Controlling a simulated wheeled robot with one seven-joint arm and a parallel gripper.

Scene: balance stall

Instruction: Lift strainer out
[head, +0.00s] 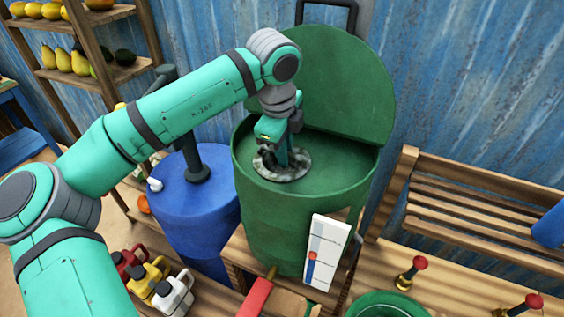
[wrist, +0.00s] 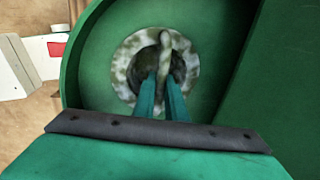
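The strainer (wrist: 128,60) is a round, mottled grey-white piece with a dark middle and a bar-like handle (wrist: 165,45) across it. It sits low in the top of the green barrel (head: 290,222); the strainer also shows in the head view (head: 292,174), partly covered by my gripper. My gripper (head: 282,160) points down into the barrel. In the wrist view my gripper's two teal fingers (wrist: 161,82) are close together, one on each side of the handle, and appear closed on it. The fingertips' exact contact is partly hidden.
The barrel's green lid (head: 345,85) stands raised behind it. A white gauge card (head: 325,252) is at the barrel's front. A blue barrel (head: 190,215) stands to the left. A slatted wooden rack (head: 480,205) is at the right. Small jugs (head: 152,277) stand at the lower left.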

